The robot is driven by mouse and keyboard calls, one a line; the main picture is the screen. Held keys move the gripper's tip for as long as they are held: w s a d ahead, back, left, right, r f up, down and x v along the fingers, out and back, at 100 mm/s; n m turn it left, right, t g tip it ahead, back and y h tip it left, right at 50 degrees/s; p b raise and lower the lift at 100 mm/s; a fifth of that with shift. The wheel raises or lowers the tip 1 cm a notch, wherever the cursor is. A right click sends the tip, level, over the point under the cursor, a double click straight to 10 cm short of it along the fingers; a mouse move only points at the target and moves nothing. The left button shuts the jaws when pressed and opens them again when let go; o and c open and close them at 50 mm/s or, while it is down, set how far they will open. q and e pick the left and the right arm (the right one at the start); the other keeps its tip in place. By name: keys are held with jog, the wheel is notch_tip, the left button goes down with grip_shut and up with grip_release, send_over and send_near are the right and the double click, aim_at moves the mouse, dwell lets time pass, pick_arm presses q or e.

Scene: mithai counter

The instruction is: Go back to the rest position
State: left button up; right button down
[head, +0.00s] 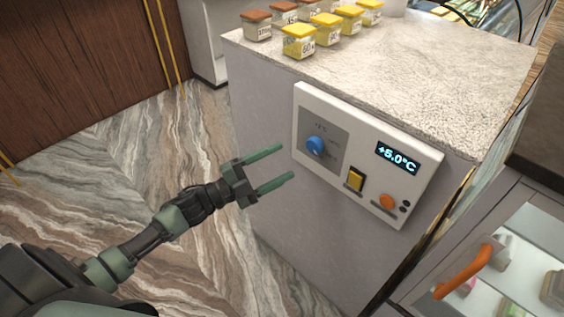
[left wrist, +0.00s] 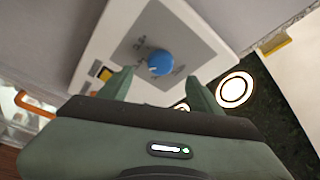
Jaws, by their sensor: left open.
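My left gripper (head: 278,168) is open and empty in the head view, its two green fingers pointing toward the control panel (head: 320,107) on the side of the stone-topped counter. The fingertips are apart from the panel, to the left of its blue knob (head: 316,146). In the left wrist view, my left gripper (left wrist: 160,88) shows with its fingers spread, and the blue knob (left wrist: 159,63) appears between and beyond them. My right gripper is not in view.
Several small jars with yellow and brown lids, one yellow-lidded jar (head: 299,41) in front, stand on the countertop (head: 400,70). A glass display case with an orange handle (head: 465,272) is at the lower right. The marble-patterned floor (head: 130,150) is clear at left.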

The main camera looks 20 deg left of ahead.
pick_arm(q)
jog(key=a+f+n+y, duration=0.3)
jog(key=f+n+y, duration=0.1)
jog(key=f, duration=0.4)
jog(key=a+f+n+y, duration=0.3)
jog(key=f, duration=0.5)
jog(key=s+a+f+n+g+y, duration=0.1)
jog(key=s+f+n+g+y, duration=0.2)
jog(key=f, duration=0.6)
jog(key=s+a+f+n+y, duration=0.15)
jog(key=s+f, duration=0.25)
jog(key=f, duration=0.5)
jog(key=s+d+f+n+g+y, duration=0.1)
jog(key=s+f+n+g, duration=0.35)
jog(key=s+f, duration=0.9)
jog(key=s+d+f+g, duration=0.2)
jog(key=s+f, duration=0.1)
jog(key=s, duration=0.5)
jog(key=s+d+f+n+g, duration=0.1)
jog(key=s+d+f+g, duration=0.1)
jog(key=s, duration=0.6)
jog(key=s+d+f+n+g, duration=0.1)
jog(key=s+d+f+g, duration=0.2)
jog(key=s, duration=0.5)
jog(key=shift+f, duration=0.5)
jog(key=shift+d+y, duration=0.1)
jog(key=shift+y, duration=0.15)
